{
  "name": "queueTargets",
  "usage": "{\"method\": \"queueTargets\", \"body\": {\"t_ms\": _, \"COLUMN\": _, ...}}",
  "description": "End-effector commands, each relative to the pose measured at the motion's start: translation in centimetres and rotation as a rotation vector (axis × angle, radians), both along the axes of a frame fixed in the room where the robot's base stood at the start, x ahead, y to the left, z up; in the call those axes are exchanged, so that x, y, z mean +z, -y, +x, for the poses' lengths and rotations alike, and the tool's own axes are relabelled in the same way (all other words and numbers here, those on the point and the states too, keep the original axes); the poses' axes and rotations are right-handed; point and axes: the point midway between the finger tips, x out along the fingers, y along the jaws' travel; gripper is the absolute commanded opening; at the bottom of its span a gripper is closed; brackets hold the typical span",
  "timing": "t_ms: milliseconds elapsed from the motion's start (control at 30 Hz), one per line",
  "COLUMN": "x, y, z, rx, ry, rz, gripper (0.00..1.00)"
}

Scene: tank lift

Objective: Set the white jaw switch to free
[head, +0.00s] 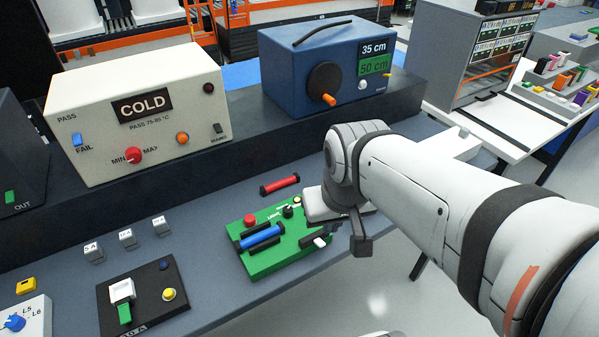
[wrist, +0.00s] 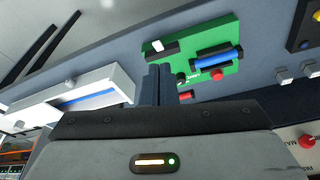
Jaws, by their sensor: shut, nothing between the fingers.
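The green board (head: 262,262) lies on the bench in the head view. A small white switch (head: 319,242), likely the jaw switch, sits on a black part near its right front corner. Its setting and markings are too small to read. The green board (wrist: 228,64) and the white switch (wrist: 158,46) also show in the wrist view. My gripper (wrist: 158,70) is shut and empty, its fingertips just short of the white switch in that picture. In the head view my wrist hides the fingertips; I cannot tell whether they touch the board.
The board also carries a blue cylinder (head: 261,236), a red button (head: 249,220) and a black knob (head: 288,212). A red cylinder (head: 280,184) lies behind it. A black switch panel (head: 143,312) lies to the left. The COLD box (head: 140,115) and blue box (head: 325,62) stand behind.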

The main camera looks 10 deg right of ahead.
Motion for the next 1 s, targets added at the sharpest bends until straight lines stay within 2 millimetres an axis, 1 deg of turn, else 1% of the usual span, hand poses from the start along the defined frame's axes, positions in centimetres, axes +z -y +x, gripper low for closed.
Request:
{"method": "queueTargets", "body": {"t_ms": 200, "x": 0.1, "y": 0.0, "z": 0.1, "rx": 0.002, "ry": -0.005, "rz": -0.001, "gripper": 0.0}}
{"method": "queueTargets", "body": {"t_ms": 333, "x": 0.5, "y": 0.0, "z": 1.1, "rx": 0.022, "ry": -0.053, "rz": -0.009, "gripper": 0.0}}
{"method": "queueTargets", "body": {"t_ms": 467, "x": 1.3, "y": 0.0, "z": 3.3, "rx": 0.072, "ry": -0.163, "rz": -0.027, "gripper": 0.0}}
{"method": "queueTargets", "body": {"t_ms": 567, "x": 1.6, "y": -0.4, "z": 5.6, "rx": 0.13, "ry": -0.273, "rz": -0.046, "gripper": 0.0}}
{"method": "queueTargets", "body": {"t_ms": 700, "x": 1.4, "y": -0.9, "z": 8.5, "rx": 0.205, "ry": -0.417, "rz": -0.066, "gripper": 0.0}}
{"method": "queueTargets", "body": {"t_ms": 800, "x": 1.0, "y": -1.2, "z": 10.2, "rx": 0.247, "ry": -0.501, "rz": -0.079, "gripper": 0.0}}
{"method": "queueTargets", "body": {"t_ms": 900, "x": 0.6, "y": -1.5, "z": 11.4, "rx": 0.278, "ry": -0.559, "rz": -0.086, "gripper": 0.0}}
{"method": "queueTargets", "body": {"t_ms": 1000, "x": 0.3, "y": -1.6, "z": 12.0, "rx": 0.295, "ry": -0.593, "rz": -0.09, "gripper": 0.0}}
